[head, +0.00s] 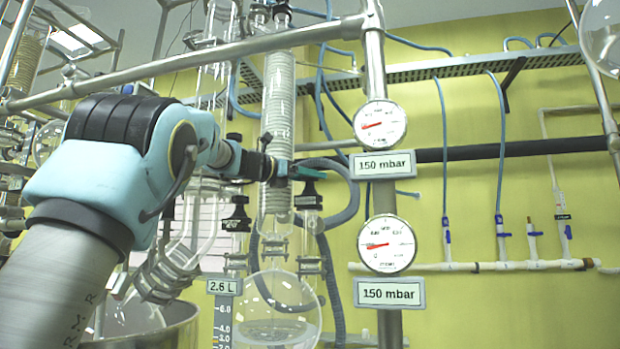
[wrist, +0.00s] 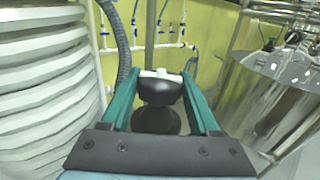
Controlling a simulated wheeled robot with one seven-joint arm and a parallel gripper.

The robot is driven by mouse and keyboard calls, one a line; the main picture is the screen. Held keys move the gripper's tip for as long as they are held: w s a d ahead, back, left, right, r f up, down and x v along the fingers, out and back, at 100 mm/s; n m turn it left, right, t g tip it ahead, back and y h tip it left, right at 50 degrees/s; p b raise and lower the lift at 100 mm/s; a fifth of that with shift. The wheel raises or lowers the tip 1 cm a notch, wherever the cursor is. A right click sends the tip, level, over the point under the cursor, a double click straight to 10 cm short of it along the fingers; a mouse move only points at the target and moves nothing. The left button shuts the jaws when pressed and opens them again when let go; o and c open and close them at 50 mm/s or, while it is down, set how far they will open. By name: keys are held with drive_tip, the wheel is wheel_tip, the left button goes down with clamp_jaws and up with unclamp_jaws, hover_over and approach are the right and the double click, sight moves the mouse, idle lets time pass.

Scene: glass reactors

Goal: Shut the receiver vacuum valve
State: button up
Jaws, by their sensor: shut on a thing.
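My gripper (head: 306,172) reaches in from the left in the head view, beside the glass condenser column. Its teal fingers are closed around the top of a black valve handle (head: 308,198) just right of the column. In the wrist view my gripper (wrist: 160,76) has one finger on each side of the black valve handle (wrist: 157,120), with a white bar across its far side. The handle's exact turn is hard to tell. The upper gauge (head: 380,124) and lower gauge (head: 387,244) have red needles pointing left; each has a "150 mbar" plate.
The coiled condenser column (head: 278,105) stands close to my gripper, with a round receiver flask (head: 278,308) below. Another black handle (head: 237,215) is to the left. A grey hose (head: 345,195) curves close on the right.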

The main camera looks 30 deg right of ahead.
drive_tip(key=shift+m+g, duration=0.3)
drive_tip(key=shift+g, duration=0.1)
drive_tip(key=o, duration=1.4)
drive_tip(key=shift+t, duration=0.4)
drive_tip(key=n+t+y, duration=0.1)
drive_tip(key=n+t, duration=0.3)
drive_tip(key=t, duration=0.1)
drive_tip(key=shift+s+r+y, duration=0.1)
drive_tip(key=shift+y, duration=0.3)
drive_tip(key=shift+n+t+y+p, duration=1.15)
drive_tip(key=shift+n+t+y, duration=0.45)
drive_tip(key=shift+t, duration=0.6)
drive_tip(key=shift+n+t+y, duration=0.3)
drive_tip(key=shift+n, duration=0.1)
